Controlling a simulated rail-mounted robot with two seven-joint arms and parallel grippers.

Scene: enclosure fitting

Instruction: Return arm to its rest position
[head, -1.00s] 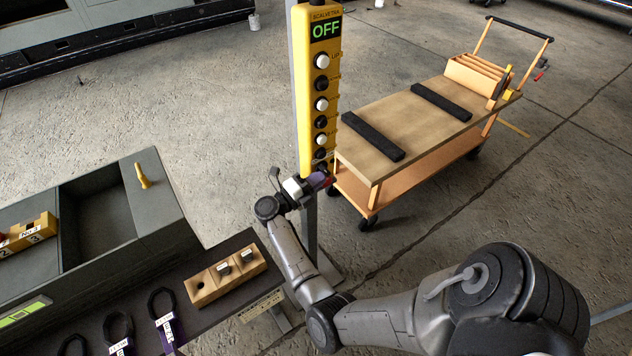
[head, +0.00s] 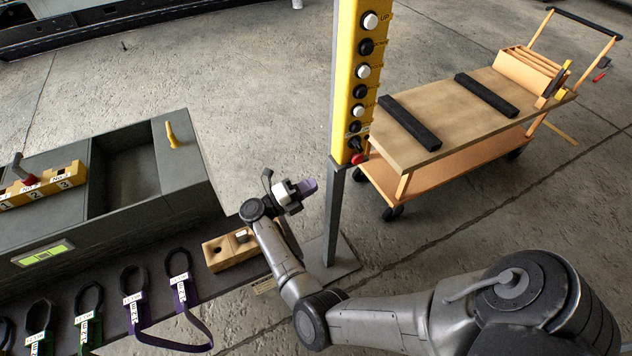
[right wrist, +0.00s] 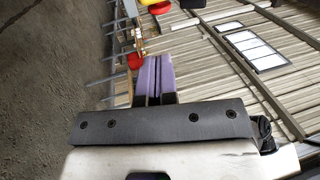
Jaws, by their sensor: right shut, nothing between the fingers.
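My right arm reaches in from the lower right of the head view. Its gripper (head: 304,188), with purple fingers, is beside the yellow control pendant's post and above the floor, apart from the pendant (head: 357,85). In the right wrist view the purple fingers (right wrist: 155,78) lie together, shut and empty. The pendant carries a column of black and white buttons and a red one (head: 358,159) near its bottom; its top and display are out of the head view. My left gripper is not in view.
A grey bench (head: 115,245) with an open recess stands at left. Labelled straps (head: 180,275) and a wooden block with holes (head: 225,252) lie along its front. A wooden cart (head: 450,95) with two black bars stands behind the pendant.

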